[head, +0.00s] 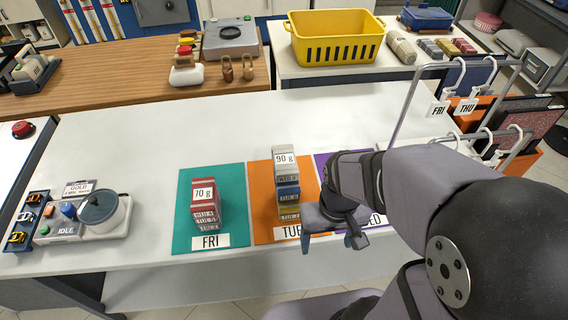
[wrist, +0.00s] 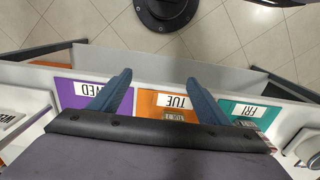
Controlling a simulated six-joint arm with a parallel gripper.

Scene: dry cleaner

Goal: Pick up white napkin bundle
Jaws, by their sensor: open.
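A pale, whitish-grey folded bundle (head: 285,158) with a "90 g" tag sits on top of a stack on the orange TUE mat (head: 262,216). I cannot tell for sure that it is the white napkin bundle. Under it are blue (head: 288,192) and yellow (head: 289,212) bundles. My gripper (head: 329,238) is right of and in front of this stack, over the front of the mats. It points down, open, with nothing between its fingers. In the wrist view the open fingers (wrist: 157,84) show over the table's front edge, and part of the stack (wrist: 173,116) shows just beyond them.
A red stack (head: 206,197) tagged "70 g" stands on the teal FRI mat (head: 182,225). The purple WED mat (head: 322,160) is mostly hidden by my arm.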

